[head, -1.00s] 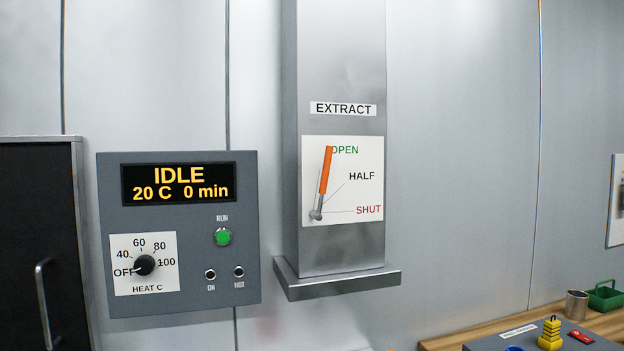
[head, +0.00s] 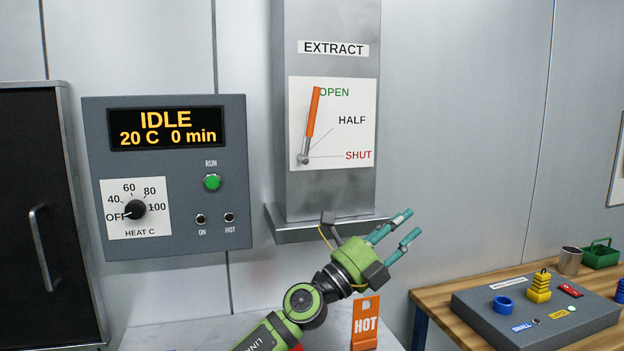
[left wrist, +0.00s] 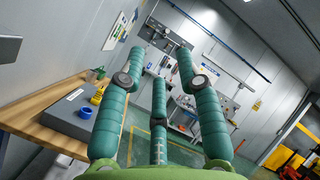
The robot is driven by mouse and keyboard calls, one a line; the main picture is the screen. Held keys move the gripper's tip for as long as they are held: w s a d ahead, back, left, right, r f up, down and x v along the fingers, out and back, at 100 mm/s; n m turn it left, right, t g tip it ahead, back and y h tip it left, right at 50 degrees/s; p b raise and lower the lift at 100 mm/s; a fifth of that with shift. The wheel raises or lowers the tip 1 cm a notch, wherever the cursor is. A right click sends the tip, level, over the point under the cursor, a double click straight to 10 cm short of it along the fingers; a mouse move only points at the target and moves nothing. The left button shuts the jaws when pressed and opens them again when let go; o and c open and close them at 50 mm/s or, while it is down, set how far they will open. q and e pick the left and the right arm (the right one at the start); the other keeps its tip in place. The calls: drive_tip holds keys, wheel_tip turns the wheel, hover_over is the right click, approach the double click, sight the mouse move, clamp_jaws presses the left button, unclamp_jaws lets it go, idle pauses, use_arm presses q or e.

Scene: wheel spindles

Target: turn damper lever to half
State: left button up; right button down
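The damper lever (head: 312,113) has an orange grip and a metal pivot. It stands nearly upright on a white plate marked OPEN, HALF and SHUT (head: 331,122), with its tip by OPEN. The plate is on a grey duct labelled EXTRACT. My left gripper (head: 406,229) is below and to the right of the lever, apart from it, with its fingers pointing up and right. Its teal fingers (left wrist: 158,85) are spread and empty in the left wrist view. My right gripper is not in view.
A grey control panel (head: 170,177) is at left. An orange HOT sign (head: 366,322) stands below the gripper. A wooden bench (head: 438,305) with a grey board (head: 540,318) is at right.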

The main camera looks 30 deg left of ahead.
use_arm(q)
wheel_tip(320, 180, up, 9)
drive_tip(key=a+m+g+h, duration=0.2)
drive_tip(key=m+g, duration=0.2)
drive_tip(key=m, duration=0.6)
drive_tip(key=t+y, duration=0.1)
drive_tip(key=y, duration=1.1)
approach(312, 111)
drive_tip(key=w, duration=0.4)
drive_tip(key=shift+n, duration=0.4)
drive_tip(key=w+p, duration=0.2)
drive_tip(key=w, duration=0.3)
drive_tip(key=shift+w+p, duration=0.15)
drive_tip(key=shift+p, duration=0.2)
drive_tip(key=shift+w+d+f, duration=0.1)
drive_tip(key=shift+w, duration=0.6)
drive_tip(key=shift+d, duration=0.1)
clamp_jaws()
